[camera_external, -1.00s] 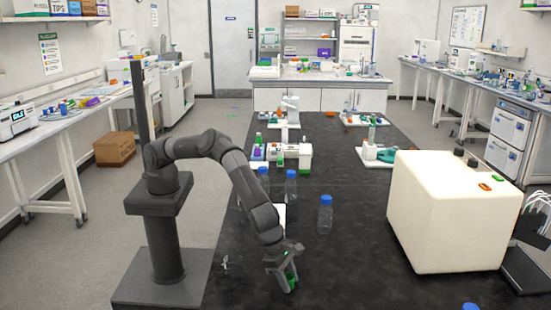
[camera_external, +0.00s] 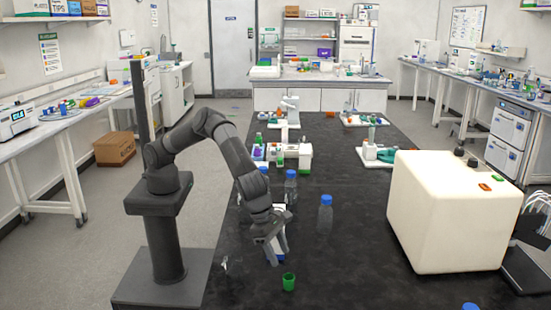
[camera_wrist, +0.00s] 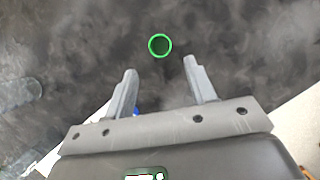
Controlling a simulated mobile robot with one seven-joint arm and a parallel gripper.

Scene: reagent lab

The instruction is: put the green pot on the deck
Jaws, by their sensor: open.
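The small green pot (camera_external: 288,282) stands upright on the dark bench near its front. In the wrist view it shows as a green ring (camera_wrist: 160,46) with a dark inside, seen from above. My gripper (camera_external: 279,257) is open and empty, above and slightly behind the pot in the external view. In the wrist view its two fingers (camera_wrist: 160,68) are spread, with the pot beyond the tips and touching neither. A white flat surface, possibly the deck, shows partly behind my gripper (camera_wrist: 92,128); my gripper and wrist hide most of it.
Blue-capped clear bottles (camera_external: 325,215) stand behind and right of my arm. A large cream machine (camera_external: 450,215) fills the right of the bench. White equipment (camera_external: 290,152) stands farther back. The dark bench between my gripper and the machine is mostly clear.

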